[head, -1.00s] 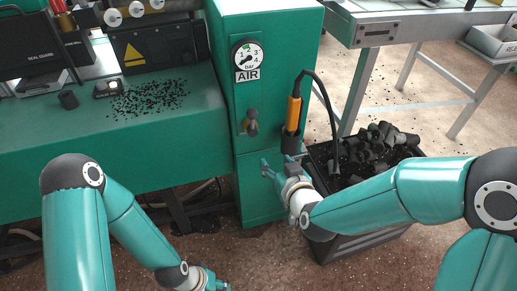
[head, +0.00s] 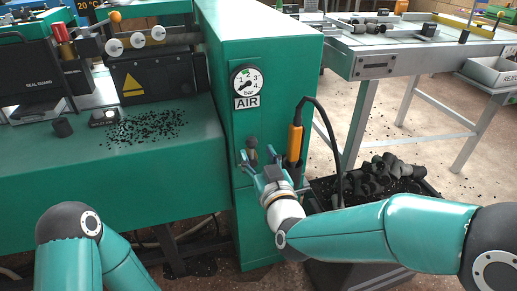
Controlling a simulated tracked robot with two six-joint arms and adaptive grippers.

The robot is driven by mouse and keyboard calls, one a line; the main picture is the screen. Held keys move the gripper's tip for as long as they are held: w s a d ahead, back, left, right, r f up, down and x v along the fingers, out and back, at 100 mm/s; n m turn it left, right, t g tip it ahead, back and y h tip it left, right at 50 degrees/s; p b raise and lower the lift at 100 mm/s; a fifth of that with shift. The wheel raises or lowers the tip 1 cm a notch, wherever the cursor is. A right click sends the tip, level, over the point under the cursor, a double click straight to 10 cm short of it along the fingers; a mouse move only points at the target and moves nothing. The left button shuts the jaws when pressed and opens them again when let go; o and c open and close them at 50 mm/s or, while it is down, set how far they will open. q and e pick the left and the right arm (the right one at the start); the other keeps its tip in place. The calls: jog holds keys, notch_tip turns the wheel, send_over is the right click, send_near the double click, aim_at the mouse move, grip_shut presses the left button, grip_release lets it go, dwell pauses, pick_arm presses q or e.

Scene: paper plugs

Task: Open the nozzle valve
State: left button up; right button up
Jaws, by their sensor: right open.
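A small dark valve knob (head: 252,144) sits on the front of the green cabinet (head: 220,120), below the round air gauge (head: 246,80) and its AIR label. My right gripper (head: 259,157) is open in front of the cabinet, with its fingers pointing up just below the knob. Its fingers cover the lower part of the valve; I cannot tell whether they touch it. An orange air nozzle (head: 295,140) with a black hose stands upright in a holder just right of the gripper. My left gripper is below the picture.
A dark crate (head: 425,186) of black plugs stands at the right, partly behind my right arm. Black crumbs (head: 145,127) lie on the green machine's top at the left. A grey table (head: 375,65) stands at the back right.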

aim_at(253, 146)
jog(key=shift+w+a, duration=0.1)
jog(key=shift+w, duration=0.15)
jog(key=shift+w, duration=0.15)
jog(key=shift+x, duration=1.65)
jog(key=shift+a, duration=0.1)
jog(key=c, duration=0.8)
